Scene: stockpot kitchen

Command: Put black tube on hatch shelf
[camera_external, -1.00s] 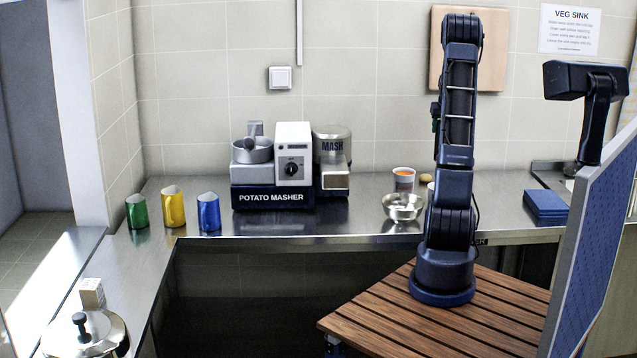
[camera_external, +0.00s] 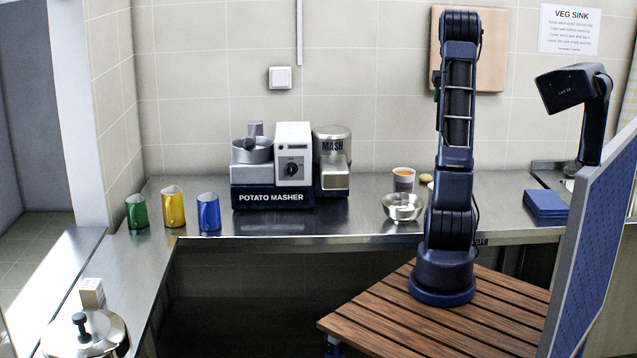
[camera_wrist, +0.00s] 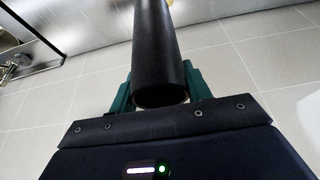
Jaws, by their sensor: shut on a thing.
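In the wrist view, my gripper (camera_wrist: 158,88) is shut on the black tube (camera_wrist: 157,45), with one green finger on each side of it. The tube's open round end faces the wrist camera, and its far end runs out of the top of the picture. In the external view my arm stands upright on the slatted wooden platform; the gripper and tube are hidden there behind the arm. I cannot pick out the hatch shelf for certain; a bright ledge lies by the opening at the far left.
A potato masher (camera_external: 290,175) stands on the steel counter (camera_external: 345,222). Green (camera_external: 137,212), yellow (camera_external: 173,208) and blue (camera_external: 209,213) cups stand left of it. A steel bowl (camera_external: 403,207) and a white tub (camera_external: 403,180) sit near my arm. A lidded pot (camera_external: 85,335) is at front left.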

